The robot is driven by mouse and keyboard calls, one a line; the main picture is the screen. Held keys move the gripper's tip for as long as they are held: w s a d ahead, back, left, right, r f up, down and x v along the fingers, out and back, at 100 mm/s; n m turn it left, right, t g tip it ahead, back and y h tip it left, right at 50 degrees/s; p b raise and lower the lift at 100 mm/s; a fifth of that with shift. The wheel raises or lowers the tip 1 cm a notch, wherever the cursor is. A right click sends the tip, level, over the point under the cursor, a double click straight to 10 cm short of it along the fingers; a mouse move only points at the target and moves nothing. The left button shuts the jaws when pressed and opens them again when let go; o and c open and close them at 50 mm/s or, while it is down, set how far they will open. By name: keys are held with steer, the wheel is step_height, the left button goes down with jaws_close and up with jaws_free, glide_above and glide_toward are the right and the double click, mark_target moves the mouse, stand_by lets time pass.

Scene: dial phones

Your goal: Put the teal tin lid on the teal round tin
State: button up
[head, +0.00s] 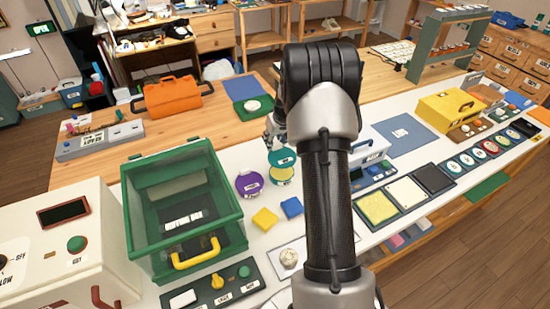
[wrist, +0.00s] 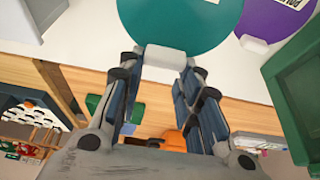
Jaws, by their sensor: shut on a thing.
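The teal tin lid (head: 283,157) is a flat round disc with a label. In the wrist view the teal lid (wrist: 170,22) fills the top middle, and its pale tab (wrist: 166,62) sits between my fingertips. My gripper (wrist: 160,68) is shut on this tab. In the head view my gripper (head: 272,138) is small and partly hidden behind my arm, at the lid's far edge. The lid overlaps a yellow round piece in the picture; I cannot tell whether they touch. I cannot make out the teal round tin; my arm hides part of the counter.
A purple round lid (head: 249,184) lies just left of the teal one. A yellow block (head: 265,218) and a blue block (head: 292,207) are nearer. The tall green box (head: 135,215) stands at the left. Trays and a yellow case (head: 446,106) occupy the right.

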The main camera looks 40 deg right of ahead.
mark_target(275, 154)
steer(key=shift+f+b, duration=0.8)
steer(key=shift+f, duration=2.55)
steer(key=shift+f, duration=0.15)
steer(key=o, duration=1)
